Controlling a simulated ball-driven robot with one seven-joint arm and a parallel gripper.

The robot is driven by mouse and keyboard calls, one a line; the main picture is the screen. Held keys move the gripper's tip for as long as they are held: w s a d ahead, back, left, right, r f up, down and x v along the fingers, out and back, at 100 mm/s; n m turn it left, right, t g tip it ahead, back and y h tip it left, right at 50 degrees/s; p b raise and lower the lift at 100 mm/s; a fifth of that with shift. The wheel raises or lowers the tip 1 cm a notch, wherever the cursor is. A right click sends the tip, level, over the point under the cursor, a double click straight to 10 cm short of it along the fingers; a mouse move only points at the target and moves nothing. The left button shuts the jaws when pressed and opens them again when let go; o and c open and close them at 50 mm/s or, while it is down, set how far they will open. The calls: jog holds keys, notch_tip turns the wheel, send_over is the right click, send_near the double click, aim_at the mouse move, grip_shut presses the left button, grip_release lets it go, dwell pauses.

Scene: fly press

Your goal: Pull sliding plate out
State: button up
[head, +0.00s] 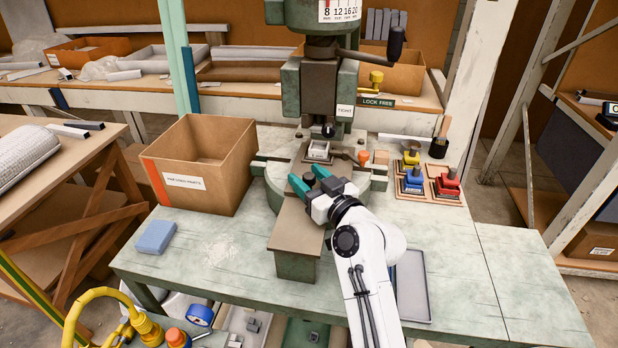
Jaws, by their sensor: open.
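The fly press (322,85) stands at the back of the green work table, its ram above a small pale metal part (318,150) on the press bed. A brown flat plate (297,232), which looks like the sliding plate, runs from the round press base (375,178) toward the table's front. My gripper (303,176) has two teal fingers, spread apart and empty. It is over the far end of the brown plate, just in front of the pale part. I cannot tell whether the fingers touch anything. My wrist hides part of the base and the plate's right side.
A cardboard box (203,160) stands left of the press, with a blue block (155,237) in front. Yellow, blue and red fixtures (446,187) stand on the right. The table's right front is clear.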

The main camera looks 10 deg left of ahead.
jog(key=shift+c, duration=0.4)
grip_shut()
